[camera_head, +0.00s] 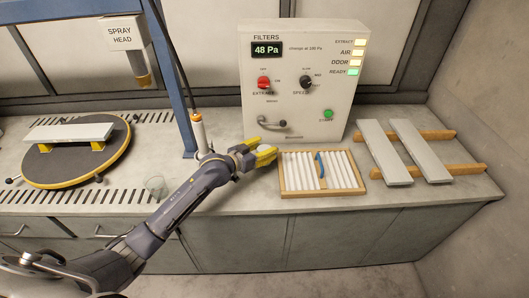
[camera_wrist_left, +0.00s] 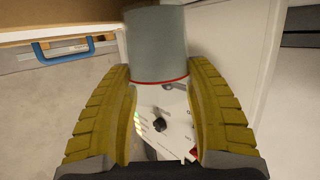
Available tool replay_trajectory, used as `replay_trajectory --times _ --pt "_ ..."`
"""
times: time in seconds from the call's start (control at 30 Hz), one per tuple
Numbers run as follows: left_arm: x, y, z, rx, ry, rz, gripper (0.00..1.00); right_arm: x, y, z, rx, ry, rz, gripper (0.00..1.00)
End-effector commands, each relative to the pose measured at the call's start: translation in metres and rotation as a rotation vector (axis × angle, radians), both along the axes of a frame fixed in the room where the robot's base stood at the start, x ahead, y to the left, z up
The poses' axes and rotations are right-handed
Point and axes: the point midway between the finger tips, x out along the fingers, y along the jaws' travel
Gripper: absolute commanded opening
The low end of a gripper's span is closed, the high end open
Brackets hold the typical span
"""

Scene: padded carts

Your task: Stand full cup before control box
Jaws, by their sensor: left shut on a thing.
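The grey cup (camera_wrist_left: 157,45), with a thin red line around it, sits between the yellow fingers of my left gripper (camera_wrist_left: 165,105) in the left wrist view. The grey reaches to the red line. In the head view my left gripper (camera_head: 262,153) is shut on it at the counter, in front of the control box (camera_head: 305,75); the cup is mostly hidden there. Whether its base touches the counter cannot be told. The control box face with a dark knob (camera_wrist_left: 160,124) shows behind the fingers in the wrist view. My right gripper is not in view.
A wooden-framed filter (camera_head: 283,181) with a blue handle lies right of my gripper. Two pale boards (camera_head: 421,150) rest on wooden bars farther right. A clear cup (camera_head: 155,185) stands left, near a round turntable (camera_head: 38,172). A spray head (camera_head: 123,38) hangs above.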

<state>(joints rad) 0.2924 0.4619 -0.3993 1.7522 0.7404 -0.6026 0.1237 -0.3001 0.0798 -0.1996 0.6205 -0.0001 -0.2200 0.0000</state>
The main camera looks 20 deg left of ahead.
Motion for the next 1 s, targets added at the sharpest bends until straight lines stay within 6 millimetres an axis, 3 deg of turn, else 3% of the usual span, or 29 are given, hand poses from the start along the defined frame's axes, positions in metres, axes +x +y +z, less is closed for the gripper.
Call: replay_trajectory --times 0.2,0.63,0.67,0.7,0.83,1.0 --pt "0.000 0.000 -0.019 -0.001 0.000 0.001 0.27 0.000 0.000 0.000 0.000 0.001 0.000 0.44" --pt "0.000 0.000 -0.023 0.001 -0.001 0.001 0.27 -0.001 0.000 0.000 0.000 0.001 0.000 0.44" --pt "0.000 0.000 -0.023 0.001 -0.001 0.001 0.56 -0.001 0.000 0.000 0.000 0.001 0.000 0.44" --pt "0.000 0.000 -0.023 0.001 -0.001 0.001 0.61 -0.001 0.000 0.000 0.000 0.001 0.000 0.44" --pt "0.000 0.000 -0.023 0.001 -0.001 0.001 0.76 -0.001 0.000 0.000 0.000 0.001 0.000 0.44" --pt "0.000 0.000 -0.023 0.001 -0.001 0.001 0.77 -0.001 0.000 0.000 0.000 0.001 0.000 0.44"
